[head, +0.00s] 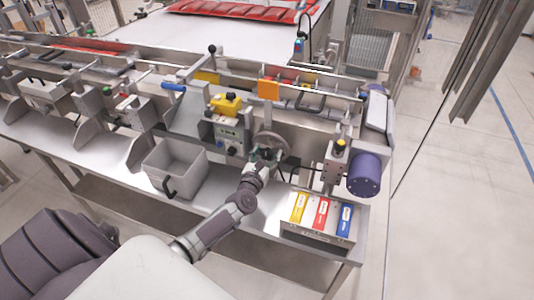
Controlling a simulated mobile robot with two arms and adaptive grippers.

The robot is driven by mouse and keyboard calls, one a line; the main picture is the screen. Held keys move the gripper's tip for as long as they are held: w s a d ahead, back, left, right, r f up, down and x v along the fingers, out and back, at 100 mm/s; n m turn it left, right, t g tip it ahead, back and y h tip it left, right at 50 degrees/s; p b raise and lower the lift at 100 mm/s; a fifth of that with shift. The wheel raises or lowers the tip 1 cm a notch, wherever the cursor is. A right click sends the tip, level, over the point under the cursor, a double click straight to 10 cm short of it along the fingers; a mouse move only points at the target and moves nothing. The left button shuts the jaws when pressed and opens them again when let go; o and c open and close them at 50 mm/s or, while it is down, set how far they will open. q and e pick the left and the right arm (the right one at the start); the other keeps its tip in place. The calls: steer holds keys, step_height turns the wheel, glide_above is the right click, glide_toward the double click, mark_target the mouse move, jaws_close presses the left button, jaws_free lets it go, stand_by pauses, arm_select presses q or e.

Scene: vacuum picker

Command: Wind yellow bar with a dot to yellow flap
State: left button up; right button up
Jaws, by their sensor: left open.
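My left gripper (264,156) is open at the front face of the machine. Its fingers are close to the grey handwheel (271,137), at its lower part; I cannot tell whether they touch it. A yellow flap (207,77) stands on the rail up and to the left of the wheel. An orange flap (268,89) stands right of it, above the wheel. A dot on a yellow bar is too small to make out. My right gripper is out of view.
A grey bin (175,169) stands on the bench left of my arm. A box with yellow, red and blue labels (320,214) stands to the right, below a purple motor (364,174). A yellow block (226,104) sits on the control unit (230,134) left of the wheel.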

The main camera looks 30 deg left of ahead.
arm_select(q)
steer(key=shift+c, duration=1)
steer(key=c, duration=0.9)
steer(key=shift+c, duration=0.2)
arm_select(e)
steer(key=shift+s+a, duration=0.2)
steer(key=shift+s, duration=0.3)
